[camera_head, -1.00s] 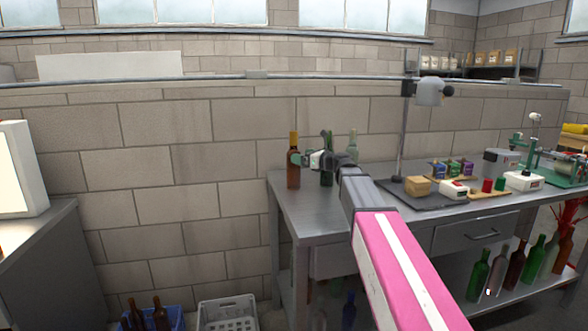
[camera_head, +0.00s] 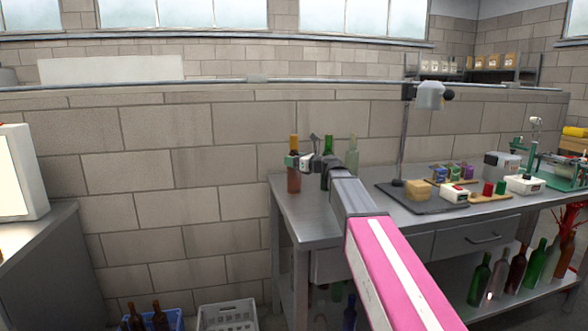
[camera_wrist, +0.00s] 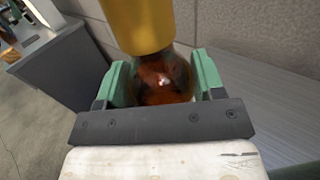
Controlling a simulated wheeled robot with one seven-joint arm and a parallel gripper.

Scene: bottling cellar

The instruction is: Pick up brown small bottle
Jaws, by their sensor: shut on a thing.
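The brown small bottle (camera_head: 293,178) stands upright near the left end of the metal table, with a yellow-orange wrap on its neck. My gripper (camera_head: 296,161) is around its upper body in the head view. In the wrist view the bottle's brown shoulder (camera_wrist: 163,78) sits between my two green fingers (camera_wrist: 160,85), which are shut on it. The lower part of the bottle is hidden in the wrist view. I cannot tell whether its base touches the table.
A green bottle (camera_head: 327,146) and a pale clear bottle (camera_head: 352,150) stand just right of it, partly behind my arm. The metal table (camera_head: 305,215) also holds a lamp stand (camera_head: 403,140) and small boxes. Crates (camera_head: 228,316) sit on the floor below left.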

